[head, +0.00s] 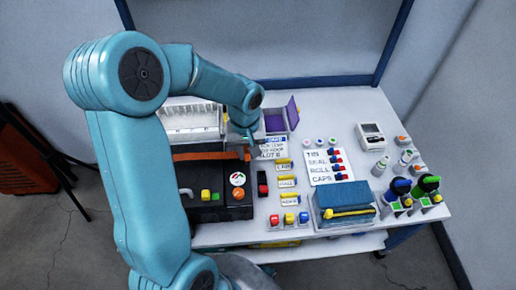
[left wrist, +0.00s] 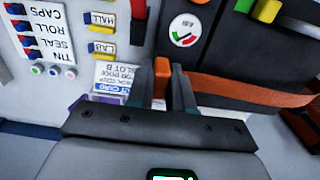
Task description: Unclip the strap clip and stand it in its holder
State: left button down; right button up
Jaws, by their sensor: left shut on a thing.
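My left gripper (left wrist: 161,88) is shut on an orange clip (left wrist: 161,72), which stands up between its two dark fingers in the left wrist view. In the head view the left gripper (head: 250,140) is by the right back end of the black case, partly hidden by my arm. An orange-brown strap (head: 208,156) runs along the back of the black case (head: 215,212); the strap also shows in the left wrist view (left wrist: 250,95). I cannot tell whether the clip still touches the strap. I cannot tell which thing is the clip's holder. My right gripper is not in view.
A white rack (head: 190,117) stands behind the case. A purple-sided box (head: 293,112) and a printed slot card (head: 272,147) are right of the gripper.

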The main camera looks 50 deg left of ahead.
pick_arm(q)
jog(key=s+a, duration=0.2)
jog(key=s, duration=0.1)
jog(key=s+a+b, duration=0.1)
jog(key=s, duration=0.1)
jog(key=shift+s+f, duration=0.15)
jog(key=shift+f, duration=0.25)
jog(key=shift+s, duration=0.1)
jog(key=s+a, duration=0.1)
jog(key=s, duration=0.2)
jog(key=s+a, duration=0.2)
jog(key=s, duration=0.1)
jog(key=s+a, duration=0.2)
jog(key=s, duration=0.1)
jog(key=shift+s+p, duration=0.1)
jog(key=shift+p, duration=0.2)
jog(key=s+a, duration=0.1)
jog(key=s, duration=0.2)
jog(key=s+a+p, duration=0.1)
jog(key=s+a, duration=0.1)
jog(key=s, duration=0.1)
jog(key=s+a+p, duration=0.1)
jog(key=s+a, duration=0.1)
jog(key=s, duration=0.1)
jog(key=shift+s+a, duration=0.15)
